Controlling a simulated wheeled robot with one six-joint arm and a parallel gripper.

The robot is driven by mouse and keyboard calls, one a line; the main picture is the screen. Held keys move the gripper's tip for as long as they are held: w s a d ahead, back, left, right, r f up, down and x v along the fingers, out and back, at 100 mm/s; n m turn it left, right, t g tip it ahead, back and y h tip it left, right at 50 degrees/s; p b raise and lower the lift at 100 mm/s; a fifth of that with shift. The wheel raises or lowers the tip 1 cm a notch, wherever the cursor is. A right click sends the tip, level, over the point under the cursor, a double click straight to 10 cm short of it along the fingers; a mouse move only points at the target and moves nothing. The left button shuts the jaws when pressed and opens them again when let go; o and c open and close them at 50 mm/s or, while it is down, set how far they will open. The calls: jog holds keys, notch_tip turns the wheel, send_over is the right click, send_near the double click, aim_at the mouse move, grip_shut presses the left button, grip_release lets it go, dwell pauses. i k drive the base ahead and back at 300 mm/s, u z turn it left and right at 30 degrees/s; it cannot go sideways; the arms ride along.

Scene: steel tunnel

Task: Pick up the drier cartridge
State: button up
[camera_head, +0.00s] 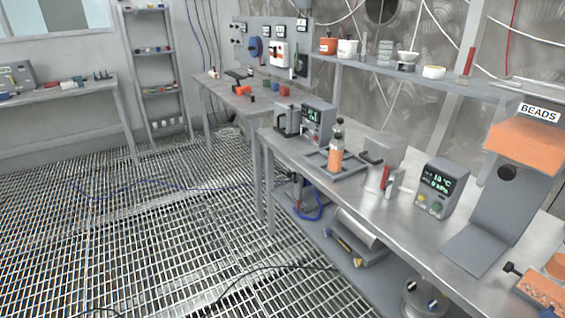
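What looks like the drier cartridge (336,156) stands upright on the near steel bench. It is a clear cylinder with orange filling, and its upper part is clear with dark fittings at the top. It stands at a shallow grey tray or frame (318,163); I cannot tell exactly how its base sits there. My gripper is not in view.
Left of the cartridge is a grey device with a green display (319,122). Right of it are a grey box (384,155), another display unit (437,188) and an orange-topped dispenser marked BEADS (530,143). A shelf (415,75) runs behind. The grated floor (190,235) has cables but is mostly open.

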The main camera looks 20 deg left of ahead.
aim_at(337, 147)
jog(key=u, duration=1.9)
jog(key=i, duration=3.3)
jog(key=z, duration=4.2)
